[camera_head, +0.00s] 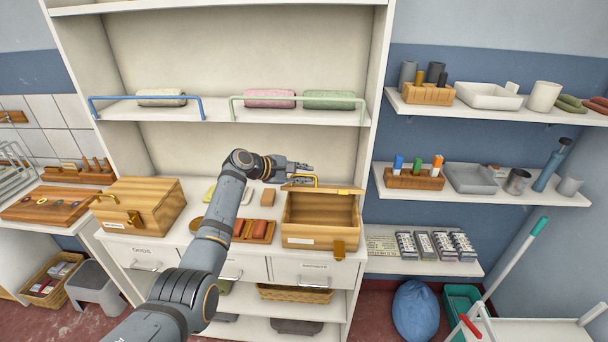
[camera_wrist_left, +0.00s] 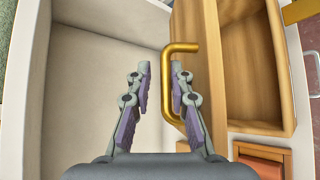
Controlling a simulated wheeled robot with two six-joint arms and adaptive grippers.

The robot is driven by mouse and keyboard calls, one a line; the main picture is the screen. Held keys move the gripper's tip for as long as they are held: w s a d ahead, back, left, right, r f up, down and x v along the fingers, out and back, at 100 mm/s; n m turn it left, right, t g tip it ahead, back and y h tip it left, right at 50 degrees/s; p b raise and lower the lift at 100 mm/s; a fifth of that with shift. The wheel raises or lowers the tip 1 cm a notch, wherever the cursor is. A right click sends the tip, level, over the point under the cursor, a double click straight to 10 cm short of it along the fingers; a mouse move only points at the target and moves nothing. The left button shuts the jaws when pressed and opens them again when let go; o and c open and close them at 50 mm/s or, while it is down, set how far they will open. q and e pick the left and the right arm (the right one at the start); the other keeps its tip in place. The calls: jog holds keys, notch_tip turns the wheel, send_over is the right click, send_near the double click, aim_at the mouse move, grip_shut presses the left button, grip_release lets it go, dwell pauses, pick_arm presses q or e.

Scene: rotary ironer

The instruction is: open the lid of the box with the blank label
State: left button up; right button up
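The wooden box on the right of the counter (camera_head: 321,217) stands open, and its empty inside shows in both views. Its lid (camera_head: 322,189) is swung up to the back, seen nearly edge-on. The lid's brass handle (camera_head: 303,179) also shows in the left wrist view (camera_wrist_left: 166,85). My left gripper (camera_head: 300,168) is at this handle; its fingers (camera_wrist_left: 160,75) are apart, with a handle bar between them, closer to the right finger. A second wooden box (camera_head: 150,205) on the left is closed. My right gripper is out of view.
A tray of reddish blocks (camera_head: 254,230) and small items lie between the boxes. A shelf with a blue rail (camera_head: 145,99) and a green rail (camera_head: 298,99) is above. Wall shelves (camera_head: 460,185) on the right hold containers. Drawers (camera_head: 314,271) are below the counter.

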pick_arm(q)
jog(key=v, duration=1.2)
